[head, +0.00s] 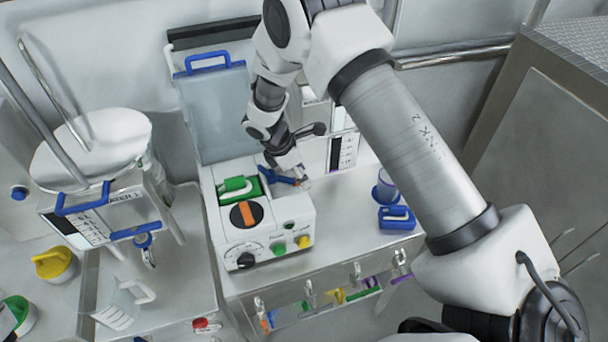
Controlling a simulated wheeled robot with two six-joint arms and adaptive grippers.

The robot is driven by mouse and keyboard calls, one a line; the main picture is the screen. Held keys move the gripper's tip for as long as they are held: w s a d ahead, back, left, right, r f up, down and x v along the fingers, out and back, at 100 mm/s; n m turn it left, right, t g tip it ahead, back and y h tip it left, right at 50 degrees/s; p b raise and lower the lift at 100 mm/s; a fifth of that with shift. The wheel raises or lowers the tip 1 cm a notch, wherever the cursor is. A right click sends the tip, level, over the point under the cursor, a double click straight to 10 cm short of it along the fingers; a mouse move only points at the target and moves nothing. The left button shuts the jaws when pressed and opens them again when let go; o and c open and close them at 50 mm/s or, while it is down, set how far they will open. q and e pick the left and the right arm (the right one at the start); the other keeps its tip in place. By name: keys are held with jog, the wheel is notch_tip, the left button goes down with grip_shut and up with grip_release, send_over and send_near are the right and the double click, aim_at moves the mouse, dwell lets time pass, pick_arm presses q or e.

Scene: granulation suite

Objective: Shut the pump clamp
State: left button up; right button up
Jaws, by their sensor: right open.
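The pump (273,237) is a white box on the bench, with a black-and-orange rotary dial, a black knob and green and yellow buttons on its front. On its top are a green part with a white handle (238,188) and a blue lever-like part (283,177), which looks like the clamp. My right gripper (291,160) is open, just above and behind the blue part, and partly hides it. I cannot tell if they touch or how far the clamp is closed. My left gripper is not in view.
A blue-handled clear panel (212,110) stands behind the pump. A blue cup (385,188) and a blue-handled block (397,218) sit to its right. A clear jug (118,300), a yellow-lidded pot (55,263) and a white-topped vessel (95,150) stand to the left. My right arm covers the upper right.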

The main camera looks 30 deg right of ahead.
jog(key=x, duration=0.2)
jog(key=w+x, duration=0.1)
jog(key=x, duration=0.1)
jog(key=shift+s+f+p, duration=0.1)
jog(key=shift+f+p, duration=0.05)
jog(key=shift+p, duration=0.15)
jog(key=shift+s, duration=0.2)
jog(key=shift+c, duration=1)
jog(key=shift+s+r, duration=0.1)
jog(key=shift+r, duration=0.1)
jog(key=c, duration=0.5)
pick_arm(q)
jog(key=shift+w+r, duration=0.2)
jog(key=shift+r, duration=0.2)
pick_arm(e)
grip_shut()
